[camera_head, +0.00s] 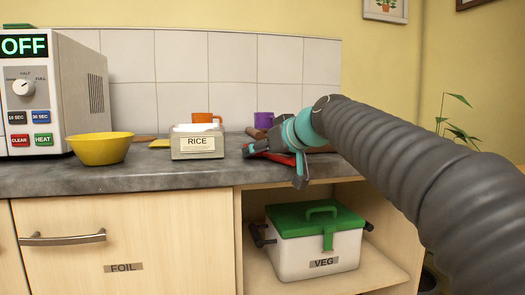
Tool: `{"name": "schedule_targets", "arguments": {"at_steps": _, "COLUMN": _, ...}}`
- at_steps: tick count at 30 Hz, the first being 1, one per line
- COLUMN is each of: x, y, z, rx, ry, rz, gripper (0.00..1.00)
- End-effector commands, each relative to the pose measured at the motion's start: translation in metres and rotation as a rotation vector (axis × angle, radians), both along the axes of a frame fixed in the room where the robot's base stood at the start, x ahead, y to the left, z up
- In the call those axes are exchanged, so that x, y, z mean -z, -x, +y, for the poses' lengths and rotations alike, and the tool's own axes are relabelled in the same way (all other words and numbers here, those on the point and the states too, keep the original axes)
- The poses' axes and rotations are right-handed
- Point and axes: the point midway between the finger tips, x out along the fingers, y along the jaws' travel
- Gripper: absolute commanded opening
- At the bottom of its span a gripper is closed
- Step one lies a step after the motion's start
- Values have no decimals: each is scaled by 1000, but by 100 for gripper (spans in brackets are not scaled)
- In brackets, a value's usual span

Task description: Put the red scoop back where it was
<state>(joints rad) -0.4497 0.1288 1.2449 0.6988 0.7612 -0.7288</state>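A red item (281,158), probably the red scoop, shows in part at the counter's front edge, right of the rice box. My gripper covers much of it, so its full shape is hidden. My gripper (275,166) reaches in from the right over this spot. Its fingers look spread apart, one toward the left and one hanging down past the counter edge. The red item lies behind or between them; I cannot tell whether they touch it. The open box labelled RICE (197,144) stands left of my gripper, with white content at its top.
A yellow bowl (101,149) and a microwave reading OFF (75,90) stand left. An orange mug (202,118) and a purple mug (264,120) stand behind. A VEG box with green lid (318,252) sits on the open shelf below. Counter (160,178) front left of the rice box is clear.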

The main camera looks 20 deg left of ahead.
Motion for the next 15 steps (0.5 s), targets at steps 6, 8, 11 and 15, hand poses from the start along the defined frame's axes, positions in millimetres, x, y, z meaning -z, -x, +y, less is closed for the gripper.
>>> {"name": "schedule_targets", "arguments": {"at_steps": 6, "x": 11, "y": -4, "z": -3, "rx": 5, "ry": 11, "rz": 15, "gripper": 74}}
{"name": "schedule_targets", "arguments": {"at_steps": 8, "x": 11, "y": -4, "z": -3, "rx": 5, "ry": 12, "rz": 16, "gripper": 74}}
{"name": "schedule_targets", "arguments": {"at_steps": 11, "x": 11, "y": -4, "z": -3, "rx": 5, "ry": 13, "rz": 16, "gripper": 74}}
{"name": "schedule_targets", "arguments": {"at_steps": 15, "x": 8, "y": -4, "z": -3, "rx": 5, "ry": 14, "rz": 16, "gripper": 74}}
